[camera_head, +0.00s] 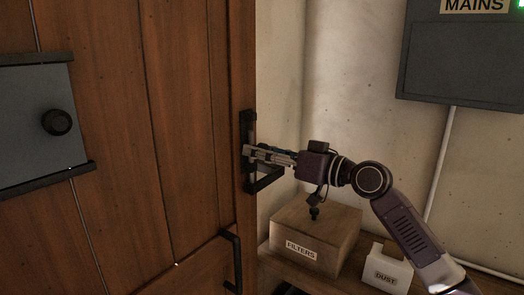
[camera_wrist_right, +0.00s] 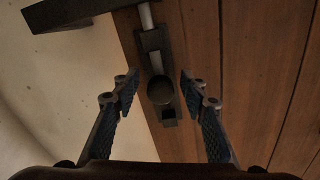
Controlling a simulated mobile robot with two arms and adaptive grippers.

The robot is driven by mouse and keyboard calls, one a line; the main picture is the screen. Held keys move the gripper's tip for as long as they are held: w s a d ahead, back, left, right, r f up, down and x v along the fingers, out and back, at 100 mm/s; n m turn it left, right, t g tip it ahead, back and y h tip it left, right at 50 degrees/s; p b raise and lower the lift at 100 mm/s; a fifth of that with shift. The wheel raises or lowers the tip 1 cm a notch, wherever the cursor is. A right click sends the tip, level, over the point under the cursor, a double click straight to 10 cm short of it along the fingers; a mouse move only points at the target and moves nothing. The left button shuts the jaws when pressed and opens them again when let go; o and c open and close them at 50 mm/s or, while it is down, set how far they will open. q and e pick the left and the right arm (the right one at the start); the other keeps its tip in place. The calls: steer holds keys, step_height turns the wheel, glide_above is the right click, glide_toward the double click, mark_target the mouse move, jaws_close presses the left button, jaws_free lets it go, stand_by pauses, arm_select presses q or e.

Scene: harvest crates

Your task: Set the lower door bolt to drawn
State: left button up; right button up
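In the right wrist view a dark bolt plate (camera_wrist_right: 168,112) sits on the wooden door close to its edge. A pale metal rod (camera_wrist_right: 147,16) runs along it towards a dark bracket (camera_wrist_right: 75,12) at the top of the view. A round dark knob (camera_wrist_right: 161,90) stands out from the bolt. My right gripper (camera_wrist_right: 158,82) is open, its fingers on either side of the knob with gaps on both sides. In the head view the right gripper (camera_head: 249,153) is at the door edge and hides most of the bolt. My left gripper is out of view.
The door (camera_head: 150,120) fills the left, with a grey hatch (camera_head: 30,115) and a dark handle (camera_head: 237,262). Below my right arm stand a FILTERS box (camera_head: 335,235) and a DUST box (camera_head: 388,273). A grey MAINS cabinet (camera_head: 465,60) hangs at upper right.

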jaws_close()
steer(key=shift+r, duration=0.1)
step_height(320, 180, up, 5)
steer(key=p, duration=0.2)
steer(key=shift+p, duration=0.35)
steer(key=shift+d, duration=0.1)
steer(key=shift+r, duration=0.1)
steer(key=shift+c, duration=1.9)
jaws_free()
steer(key=o, duration=0.4)
steer(key=shift+f, duration=0.2)
